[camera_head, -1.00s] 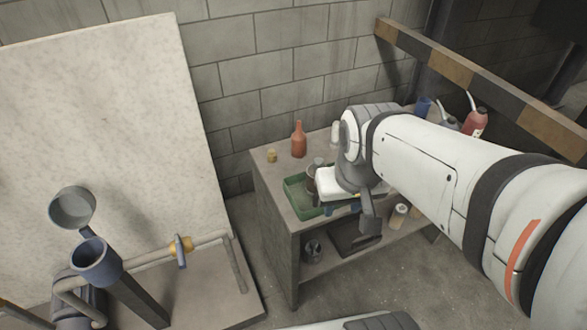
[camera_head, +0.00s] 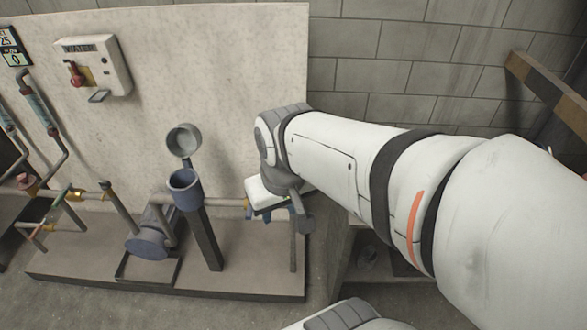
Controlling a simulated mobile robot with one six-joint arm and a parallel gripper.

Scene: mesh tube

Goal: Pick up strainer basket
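My gripper (camera_head: 266,214) hangs at the end of my arm, in front of the pale panel and right of the blue pipe housing. Its white body and bits of blue below show, but its fingers are mostly hidden, so I cannot tell whether it is open or holds anything. I cannot make out a strainer basket in this view. The blue housing (camera_head: 186,188) stands upright with its round mouth open, and a round grey lid (camera_head: 183,139) is swung up behind it.
The pipe assembly stands on a low plinth (camera_head: 90,270) before the panel (camera_head: 220,60). A water box (camera_head: 92,66) hangs at upper left. A grey bench (camera_head: 338,240) is mostly behind my arm. A striped barrier (camera_head: 550,88) is at upper right. Pipes (camera_head: 45,195) run along the left.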

